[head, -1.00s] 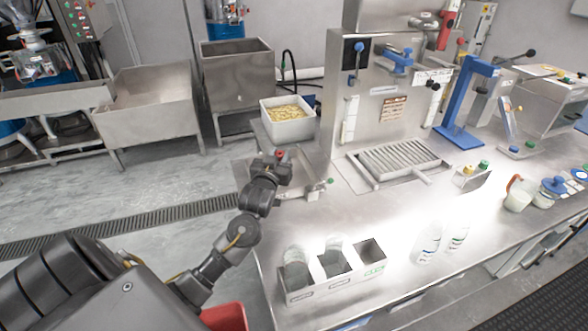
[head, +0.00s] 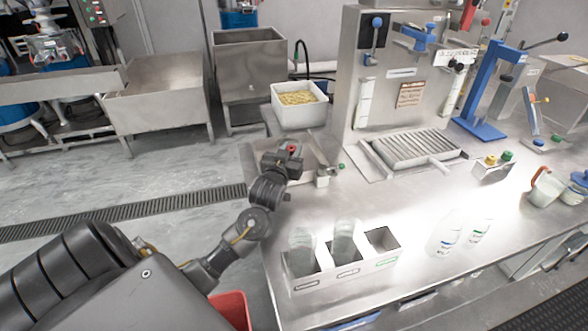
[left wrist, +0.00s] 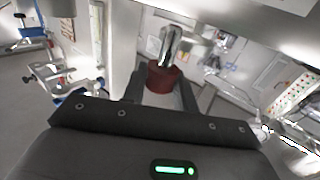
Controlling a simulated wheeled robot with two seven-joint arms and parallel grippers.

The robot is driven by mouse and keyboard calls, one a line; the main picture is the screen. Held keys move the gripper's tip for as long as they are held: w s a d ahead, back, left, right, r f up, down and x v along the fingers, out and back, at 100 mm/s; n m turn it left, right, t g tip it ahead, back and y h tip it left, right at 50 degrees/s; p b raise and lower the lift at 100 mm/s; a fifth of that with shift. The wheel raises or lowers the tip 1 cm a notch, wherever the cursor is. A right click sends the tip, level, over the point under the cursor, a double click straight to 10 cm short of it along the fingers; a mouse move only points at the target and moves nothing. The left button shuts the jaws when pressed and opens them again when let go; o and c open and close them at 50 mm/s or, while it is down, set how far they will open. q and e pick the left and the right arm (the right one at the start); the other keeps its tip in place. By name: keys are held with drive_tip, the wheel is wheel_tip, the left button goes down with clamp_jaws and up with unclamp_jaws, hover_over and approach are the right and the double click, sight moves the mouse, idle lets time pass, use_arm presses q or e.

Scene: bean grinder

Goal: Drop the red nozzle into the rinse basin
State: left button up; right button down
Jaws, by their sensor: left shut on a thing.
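The red nozzle (head: 292,148) shows as a small red spot at the tip of my left gripper (head: 289,157). In the left wrist view the nozzle (left wrist: 163,79) has a dark red collar and a shiny metal end, and sits between the fingers of my left gripper (left wrist: 163,90), which is shut on it. The gripper is over the shallow steel basin (head: 316,154) at the left end of the counter and hides part of it. I cannot tell the exact height above it. My right gripper is not in view.
A three-slot metal holder (head: 342,271) with clear cups is in front. A slotted drain tray (head: 413,148) lies to the right.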

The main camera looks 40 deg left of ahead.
use_arm(q)
drive_tip(key=shift+f, duration=0.25)
drive_tip(key=shift+r, duration=0.1)
drive_tip(key=o, duration=1)
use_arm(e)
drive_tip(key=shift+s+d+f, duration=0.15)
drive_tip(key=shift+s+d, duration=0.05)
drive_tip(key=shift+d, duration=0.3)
use_arm(q)
drive_tip(key=shift+d, duration=0.1)
drive_tip(key=shift+s+d, duration=0.1)
drive_tip(key=shift+s, duration=0.25)
drive_tip(key=b+v, duration=0.1)
drive_tip(key=v, duration=0.9)
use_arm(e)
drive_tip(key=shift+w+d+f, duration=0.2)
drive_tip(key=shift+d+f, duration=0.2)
